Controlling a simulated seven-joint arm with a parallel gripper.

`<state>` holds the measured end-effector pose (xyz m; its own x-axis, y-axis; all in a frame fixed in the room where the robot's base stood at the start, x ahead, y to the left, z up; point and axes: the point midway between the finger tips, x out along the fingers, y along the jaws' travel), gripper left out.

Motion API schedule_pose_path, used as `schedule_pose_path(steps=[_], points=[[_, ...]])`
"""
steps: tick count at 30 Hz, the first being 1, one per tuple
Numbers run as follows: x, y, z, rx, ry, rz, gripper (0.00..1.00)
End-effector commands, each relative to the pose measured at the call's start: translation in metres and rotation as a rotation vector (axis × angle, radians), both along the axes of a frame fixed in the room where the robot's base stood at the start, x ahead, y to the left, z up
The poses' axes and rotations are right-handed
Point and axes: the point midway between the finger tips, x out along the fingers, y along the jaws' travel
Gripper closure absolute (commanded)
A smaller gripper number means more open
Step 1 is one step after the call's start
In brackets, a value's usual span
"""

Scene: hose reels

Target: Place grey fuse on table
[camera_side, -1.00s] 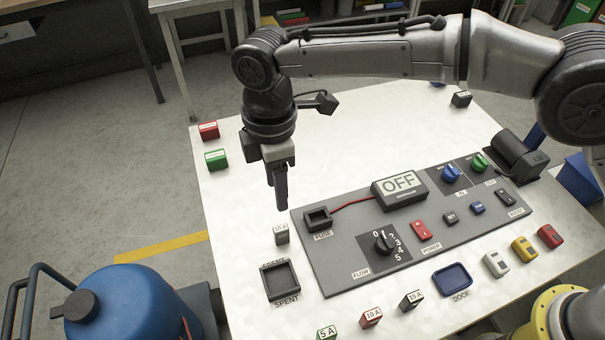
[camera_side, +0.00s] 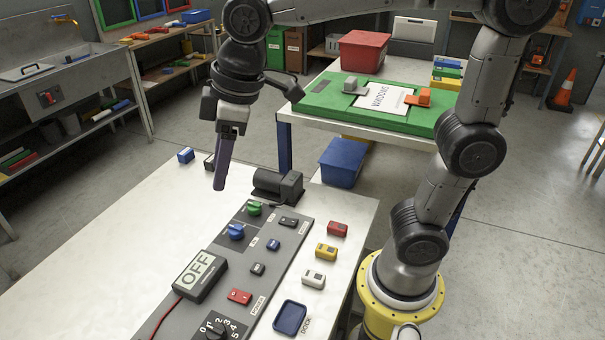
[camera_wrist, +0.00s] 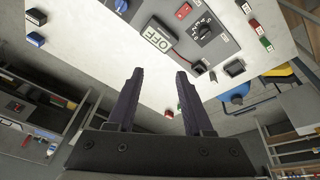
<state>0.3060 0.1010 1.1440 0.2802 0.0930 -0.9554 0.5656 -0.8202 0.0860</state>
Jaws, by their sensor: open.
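My gripper (camera_side: 219,187) is open and empty, raised above the far part of the white table (camera_side: 120,228). Its two dark fingers (camera_wrist: 159,72) stand apart in the wrist view with nothing between them. A small grey fuse (camera_wrist: 213,76) stands on the table beside the dark spent tray (camera_wrist: 235,68), well away from my gripper; it is outside the side view now. A third dark block (camera_side: 209,161) sits at the far edge, partly behind my gripper in the side view. Labels are unreadable here.
A grey panel (camera_side: 277,263) carries the OFF display (camera_side: 200,275), knobs and switches. White (camera_side: 313,279), yellow (camera_side: 326,252) and red (camera_side: 337,229) blocks line its right side. A blue block (camera_side: 186,155) is at the far edge. The table left of the panel is clear.

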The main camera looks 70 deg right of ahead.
Motion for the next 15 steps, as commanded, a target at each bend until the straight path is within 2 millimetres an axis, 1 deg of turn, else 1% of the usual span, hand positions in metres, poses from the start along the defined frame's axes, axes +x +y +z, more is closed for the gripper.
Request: schedule_pose_path(steps=[1, 3, 6, 10, 12, 15], points=[[-0.019, -0.021, 0.001, 0.018, -0.024, -0.078, 0.49], [-0.044, -0.043, -0.003, 0.043, -0.051, -0.183, 0.49], [-0.078, -0.069, -0.014, 0.078, -0.091, -0.324, 0.49], [-0.113, -0.089, -0.032, 0.114, -0.136, -0.47, 0.49], [-0.127, -0.095, -0.041, 0.128, -0.151, -0.526, 0.49], [-0.138, -0.1, -0.049, 0.14, -0.167, -0.575, 0.49]])
